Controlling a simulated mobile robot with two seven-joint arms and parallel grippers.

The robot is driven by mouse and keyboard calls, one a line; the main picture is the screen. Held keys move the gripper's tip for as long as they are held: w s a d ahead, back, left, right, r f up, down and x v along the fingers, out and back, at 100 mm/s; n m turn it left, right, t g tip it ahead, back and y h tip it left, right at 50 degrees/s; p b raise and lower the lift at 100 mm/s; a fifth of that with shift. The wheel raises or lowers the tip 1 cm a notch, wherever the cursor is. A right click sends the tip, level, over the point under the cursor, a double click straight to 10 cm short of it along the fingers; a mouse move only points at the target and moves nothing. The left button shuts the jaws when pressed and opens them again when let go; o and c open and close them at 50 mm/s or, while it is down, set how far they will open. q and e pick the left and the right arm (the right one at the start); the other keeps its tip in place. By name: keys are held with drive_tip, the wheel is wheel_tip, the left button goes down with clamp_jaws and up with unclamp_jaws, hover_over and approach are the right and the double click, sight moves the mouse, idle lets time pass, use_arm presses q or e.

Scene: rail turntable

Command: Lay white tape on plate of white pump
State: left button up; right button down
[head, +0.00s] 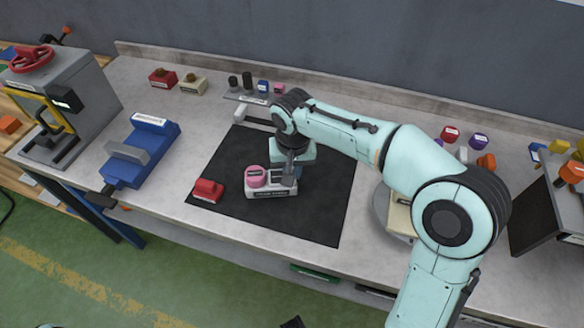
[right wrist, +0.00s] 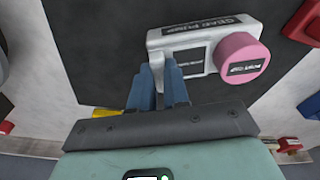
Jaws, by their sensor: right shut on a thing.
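The white pump (head: 272,193) lies on a black mat (head: 318,218), with a round pink part at its left end and a dark label on its front. In the right wrist view the white pump (right wrist: 205,42) shows its label and the pink part (right wrist: 240,58). My right gripper (head: 288,178) is low over the pump's right end. In the right wrist view my right gripper (right wrist: 158,70) has its blue fingers close together at the pump's plain end.
A red block (head: 207,190) lies left of the pump. A blue vise (head: 142,150) and grey press (head: 75,100) stand at the left. Small parts stand on a rack (head: 245,98) behind the mat. The mat's front right is clear.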

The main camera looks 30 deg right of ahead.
drive_tip(key=shift+f, duration=0.25)
drive_tip(key=c, duration=1)
unclamp_jaws()
drive_tip(key=shift+c, duration=0.2)
drive_tip(key=shift+r, duration=0.1)
wheel_tip(320, 180, up, 13)
drive_tip(key=s+p, duration=0.1)
drive_tip(key=p, duration=0.1)
drive_tip(key=shift+s+a, duration=0.15)
drive_tip(key=shift+a, duration=0.2)
